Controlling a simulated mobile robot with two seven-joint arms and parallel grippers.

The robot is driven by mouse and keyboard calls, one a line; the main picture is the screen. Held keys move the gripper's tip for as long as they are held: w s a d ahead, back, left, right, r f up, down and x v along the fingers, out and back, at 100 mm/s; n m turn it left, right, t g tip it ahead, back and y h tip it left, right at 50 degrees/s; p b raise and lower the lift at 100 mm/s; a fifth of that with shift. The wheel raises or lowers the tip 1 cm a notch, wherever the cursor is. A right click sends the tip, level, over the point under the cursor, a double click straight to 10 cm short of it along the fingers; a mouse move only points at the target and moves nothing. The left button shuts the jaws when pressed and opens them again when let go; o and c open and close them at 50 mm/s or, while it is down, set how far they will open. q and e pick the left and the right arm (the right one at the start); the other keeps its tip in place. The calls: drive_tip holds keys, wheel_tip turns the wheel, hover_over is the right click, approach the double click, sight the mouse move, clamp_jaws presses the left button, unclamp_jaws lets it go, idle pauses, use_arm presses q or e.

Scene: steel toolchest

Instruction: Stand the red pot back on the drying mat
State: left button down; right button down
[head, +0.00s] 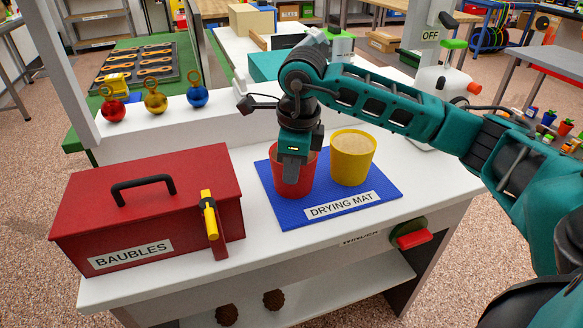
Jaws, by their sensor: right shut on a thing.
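The red pot (292,181) is on the left part of the blue drying mat (283,215), upright. My right gripper (292,172) comes down from above and is shut on the pot's near rim, hiding part of its opening. I cannot tell whether the pot's base touches the mat. A yellow pot (352,158) filled with tan material stands on the mat just right of the red pot. My left gripper is not in view.
A red toolbox (150,205) labelled BAUBLES stands left of the mat, with a yellow-handled latch (209,215). Red, gold and blue baubles (155,103) sit on the ledge behind. A red winder handle (413,240) sticks out at the bench's front right.

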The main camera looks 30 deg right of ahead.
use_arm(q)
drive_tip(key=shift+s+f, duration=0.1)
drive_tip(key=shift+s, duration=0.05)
use_arm(e)
drive_tip(key=c, duration=1.3)
unclamp_jaws()
drive_tip(key=shift+o, duration=0.2)
drive_tip(key=shift+r, duration=0.55)
use_arm(q)
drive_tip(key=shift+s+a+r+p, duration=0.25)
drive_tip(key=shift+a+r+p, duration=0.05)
drive_tip(key=shift+p, duration=0.6)
use_arm(e)
wheel_tip(320, 180, up, 11)
drive_tip(key=s, duration=0.1)
drive_tip(key=shift+s, duration=0.35)
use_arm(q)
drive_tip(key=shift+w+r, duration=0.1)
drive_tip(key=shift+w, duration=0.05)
use_arm(e)
drive_tip(key=shift+d, duration=0.1)
